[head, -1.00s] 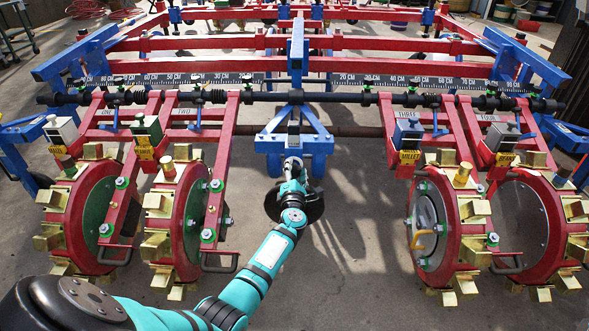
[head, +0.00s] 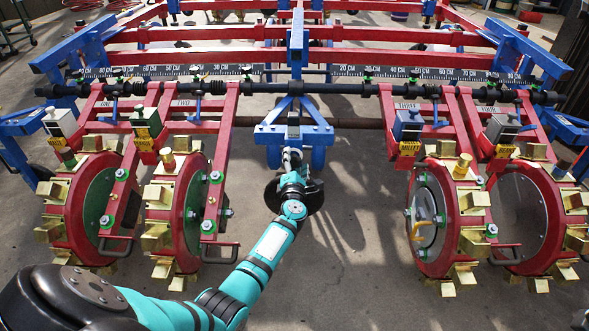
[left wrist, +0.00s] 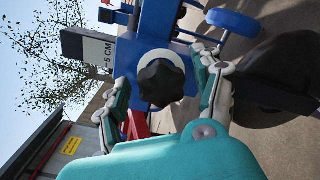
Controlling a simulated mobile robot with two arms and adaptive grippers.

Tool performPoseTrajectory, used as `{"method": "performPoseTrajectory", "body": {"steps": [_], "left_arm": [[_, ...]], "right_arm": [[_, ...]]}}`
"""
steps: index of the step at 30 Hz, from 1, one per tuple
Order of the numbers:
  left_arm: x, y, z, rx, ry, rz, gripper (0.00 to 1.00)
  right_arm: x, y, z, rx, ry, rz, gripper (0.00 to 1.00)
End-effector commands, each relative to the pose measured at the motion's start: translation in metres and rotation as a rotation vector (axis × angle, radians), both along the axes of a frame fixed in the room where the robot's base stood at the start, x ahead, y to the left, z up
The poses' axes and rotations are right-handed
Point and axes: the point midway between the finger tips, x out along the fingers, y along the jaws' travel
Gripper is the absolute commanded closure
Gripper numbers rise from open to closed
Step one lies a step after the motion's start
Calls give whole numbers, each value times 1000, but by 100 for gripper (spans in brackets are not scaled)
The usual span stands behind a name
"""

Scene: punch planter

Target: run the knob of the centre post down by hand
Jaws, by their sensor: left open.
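The blue centre post (head: 296,45) stands upright in the middle of the head view, with a blue bracket (head: 293,137) at its foot. In the left wrist view a black lobed knob (left wrist: 161,82) faces the camera, with a pale round collar behind it. In the head view the knob is hidden behind my gripper. My left gripper (head: 291,157) is at the bracket. In the left wrist view its open fingers (left wrist: 166,58) lie on both sides of the knob, with visible gaps; I cannot tell how deep they reach. My right gripper is not in view.
Red planter wheels with brass blocks stand left (head: 175,215) and right (head: 447,215) of my arm. A dark round wheel (head: 312,197) is below the gripper. A black ruled bar (head: 190,73) crosses behind. Bare concrete (head: 360,230) lies right of my arm.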

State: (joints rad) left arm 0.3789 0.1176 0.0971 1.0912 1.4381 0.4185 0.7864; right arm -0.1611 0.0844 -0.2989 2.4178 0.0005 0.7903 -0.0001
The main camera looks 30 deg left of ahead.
Motion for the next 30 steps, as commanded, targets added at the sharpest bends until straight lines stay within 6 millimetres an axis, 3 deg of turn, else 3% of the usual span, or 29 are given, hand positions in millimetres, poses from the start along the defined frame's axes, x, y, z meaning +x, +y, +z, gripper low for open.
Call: {"method": "performPoseTrajectory", "body": {"steps": [5,12,18,30], "left_arm": [[-19,-13,-3,-5,1,-1,32],[-64,-39,-2,-6,1,1,32],[-91,-56,-2,-2,2,-1,32],[-101,-62,-1,-1,1,-1,32]], "right_arm": [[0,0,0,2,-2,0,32],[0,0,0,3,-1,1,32],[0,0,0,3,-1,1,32],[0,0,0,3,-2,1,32]]}}
